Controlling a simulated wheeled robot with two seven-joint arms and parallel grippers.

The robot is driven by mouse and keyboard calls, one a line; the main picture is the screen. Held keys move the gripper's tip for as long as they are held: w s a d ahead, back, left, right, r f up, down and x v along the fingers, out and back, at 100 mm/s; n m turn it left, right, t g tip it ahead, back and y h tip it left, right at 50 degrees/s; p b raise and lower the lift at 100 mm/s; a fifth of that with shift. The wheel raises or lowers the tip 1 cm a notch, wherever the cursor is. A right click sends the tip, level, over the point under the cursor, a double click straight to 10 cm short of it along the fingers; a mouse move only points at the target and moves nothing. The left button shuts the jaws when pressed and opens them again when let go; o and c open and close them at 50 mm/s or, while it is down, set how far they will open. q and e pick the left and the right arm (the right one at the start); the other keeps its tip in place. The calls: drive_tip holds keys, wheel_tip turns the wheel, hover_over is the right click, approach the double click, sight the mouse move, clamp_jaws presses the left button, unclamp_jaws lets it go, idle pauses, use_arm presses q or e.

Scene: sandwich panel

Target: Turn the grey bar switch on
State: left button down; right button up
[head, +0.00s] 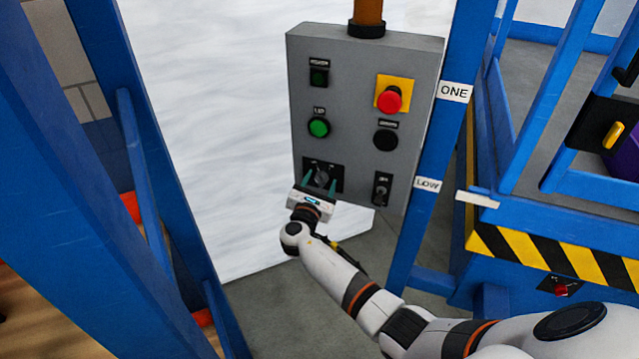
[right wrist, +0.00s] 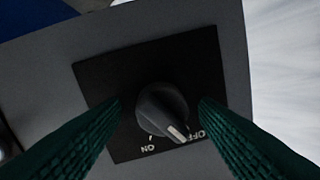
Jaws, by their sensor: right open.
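The grey bar switch (head: 322,174) is a rotary knob on a black plate, low on the left of the grey control panel. In the right wrist view the knob (right wrist: 162,104) sits near the middle, and its white pointer mark aims down and right, at the OFF label. The ON label (right wrist: 148,149) is to the left of OFF. My right gripper (head: 319,181) is in front of the knob. Its green fingers are open, one on each side of the knob with visible gaps. My left gripper is not in view.
The panel (head: 350,110) also carries a red mushroom button (head: 389,99) on yellow, a green button (head: 318,127), a black button (head: 385,139) and a small black switch (head: 381,188) right of my gripper. Blue posts (head: 425,200) stand on both sides.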

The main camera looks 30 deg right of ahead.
drive_tip(key=c, duration=1)
drive_tip(key=shift+o, duration=0.2)
drive_tip(key=shift+f+m+b, duration=0.3)
drive_tip(key=shift+m+b, duration=0.4)
drive_tip(key=shift+b, duration=0.45)
drive_tip(key=m+b, duration=0.4)
drive_tip(key=b, duration=0.1)
drive_tip(key=m+b, duration=0.4)
drive_tip(key=b, duration=0.1)
drive_tip(key=shift+f+m+h+b, duration=0.2)
drive_tip(key=shift+m+h+b, duration=0.1)
drive_tip(key=shift+b, duration=0.1)
drive_tip(key=shift+r+m+b, duration=0.2)
drive_tip(key=shift+m+b, duration=1)
drive_tip(key=shift+b, duration=0.05)
drive_tip(key=o, duration=1)
drive_tip(key=shift+r, duration=0.1)
drive_tip(key=shift+c, duration=0.2)
